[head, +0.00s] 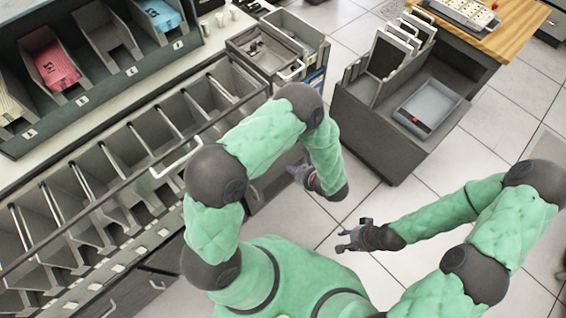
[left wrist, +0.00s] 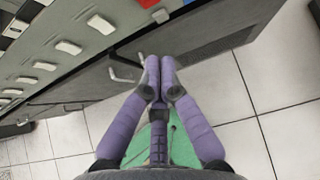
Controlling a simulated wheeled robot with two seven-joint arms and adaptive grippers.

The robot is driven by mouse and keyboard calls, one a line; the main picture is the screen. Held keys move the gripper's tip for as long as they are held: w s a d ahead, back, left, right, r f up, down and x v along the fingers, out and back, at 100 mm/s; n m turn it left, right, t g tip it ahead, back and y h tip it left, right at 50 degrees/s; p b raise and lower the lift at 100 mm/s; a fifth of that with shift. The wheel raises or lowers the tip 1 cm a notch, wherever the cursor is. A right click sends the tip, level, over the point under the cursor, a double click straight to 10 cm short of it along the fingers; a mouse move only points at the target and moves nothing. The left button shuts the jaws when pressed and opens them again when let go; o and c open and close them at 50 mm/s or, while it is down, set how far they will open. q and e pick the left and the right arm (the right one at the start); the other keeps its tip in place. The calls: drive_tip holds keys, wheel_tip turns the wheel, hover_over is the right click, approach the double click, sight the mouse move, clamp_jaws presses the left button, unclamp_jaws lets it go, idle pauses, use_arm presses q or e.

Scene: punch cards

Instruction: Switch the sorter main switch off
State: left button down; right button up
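My left gripper (head: 303,178) hangs beside the sorter's end, partly behind my own arm. In the left wrist view its purple fingers (left wrist: 160,75) come together at the tips, with nothing seen between them. The sorter (head: 120,180) is a long grey unit with a row of slanted pockets. In the left wrist view its front shows a red patch (left wrist: 148,4) at the top edge, above and apart from the fingers. I cannot tell whether this is the main switch. My right gripper (head: 352,238) is empty, fingers spread, over the floor.
A grey cart (head: 360,125) with an open tray stands right of the sorter, across a floor gap. A shelf with card bins (head: 95,80) stands behind the sorter. A drawer handle (left wrist: 125,75) juts out near the left fingers. Tiled floor (head: 400,190) is clear between.

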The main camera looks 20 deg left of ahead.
use_arm(q)
drive_tip(key=a+r+b+x, duration=0.1)
drive_tip(key=r+b+x, duration=0.1)
drive_tip(key=x, duration=1)
drive_tip(key=shift+w+a+b, duration=0.25)
drive_tip(key=shift+a+b, duration=0.05)
drive_tip(key=shift+b, duration=0.35)
drive_tip(key=shift+r, duration=0.1)
drive_tip(key=shift+w+a+r, duration=0.15)
drive_tip(key=shift+a+r, duration=0.05)
drive_tip(key=shift+a, duration=0.25)
drive_tip(key=shift+r, duration=0.2)
drive_tip(key=shift+r, duration=0.6)
